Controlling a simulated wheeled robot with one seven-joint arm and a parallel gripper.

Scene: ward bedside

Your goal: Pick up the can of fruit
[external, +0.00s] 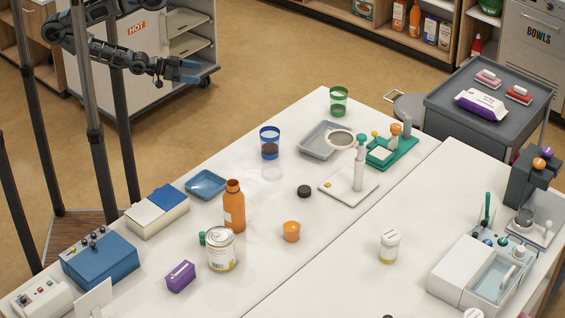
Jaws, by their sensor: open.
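A can with a pale label and a metal top (221,250) stands upright on the white table, at the lower middle of the external view; its label is too small to read, so I cannot tell for sure that it is the fruit. An orange bottle stands close behind it. My gripper (191,71) is at the upper left, past the table's far left edge and well away from the can. Its bluish fingers are apart and hold nothing.
A blue tray (206,184) and blue cup (269,143) lie farther back. A blue box (101,259) is at left.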

